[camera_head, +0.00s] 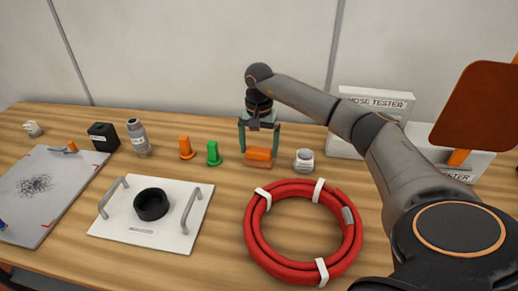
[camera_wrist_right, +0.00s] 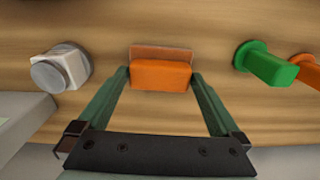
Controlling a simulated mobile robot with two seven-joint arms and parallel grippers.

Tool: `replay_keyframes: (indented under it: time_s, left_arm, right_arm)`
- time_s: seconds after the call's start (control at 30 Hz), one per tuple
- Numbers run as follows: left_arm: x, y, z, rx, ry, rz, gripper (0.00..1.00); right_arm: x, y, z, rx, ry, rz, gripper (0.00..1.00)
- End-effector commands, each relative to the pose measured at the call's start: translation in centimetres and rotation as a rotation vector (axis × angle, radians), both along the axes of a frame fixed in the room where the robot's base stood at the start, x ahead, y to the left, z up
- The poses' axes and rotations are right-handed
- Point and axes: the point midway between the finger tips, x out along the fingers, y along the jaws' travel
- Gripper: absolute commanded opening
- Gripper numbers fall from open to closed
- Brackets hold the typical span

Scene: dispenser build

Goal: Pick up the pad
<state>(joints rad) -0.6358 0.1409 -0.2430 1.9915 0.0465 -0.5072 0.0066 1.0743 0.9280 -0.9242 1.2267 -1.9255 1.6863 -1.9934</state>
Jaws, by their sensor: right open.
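The pad, an orange block with a flat brownish base (camera_head: 257,159), lies on the wooden table behind the red hose coil; it also shows in the right wrist view (camera_wrist_right: 161,76). My right gripper (camera_head: 259,148) is over it, pointing down, with one green finger at each side. In the right wrist view the fingertips (camera_wrist_right: 160,82) flank the block's two ends, close to them. The jaws are open, and I cannot tell whether either finger touches the pad. My left gripper is not in view.
A small white-and-grey jar (camera_head: 304,160) stands right of the pad. A green peg (camera_head: 213,153) and an orange peg (camera_head: 186,148) stand left of it. The red hose coil (camera_head: 258,233) lies in front. The white hose tester (camera_head: 375,100) stands behind right.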

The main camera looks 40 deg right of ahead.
Motion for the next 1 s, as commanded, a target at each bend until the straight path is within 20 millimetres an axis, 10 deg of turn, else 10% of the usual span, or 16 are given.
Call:
replay_keyframes:
  time_s: [0.13,0.67,1.0]
  left_arm:
    - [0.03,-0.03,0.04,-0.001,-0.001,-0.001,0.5]
    - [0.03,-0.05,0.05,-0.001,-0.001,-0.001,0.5]
    - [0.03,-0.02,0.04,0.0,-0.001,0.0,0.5]
  right_arm:
    - [0.01,0.01,0.03,0.0,0.0,0.0,0.98]
    - [-0.01,-0.01,0.06,0.0,0.0,0.0,0.38]
    - [0.02,-0.02,0.39,0.0,-0.001,-0.001,0.36]
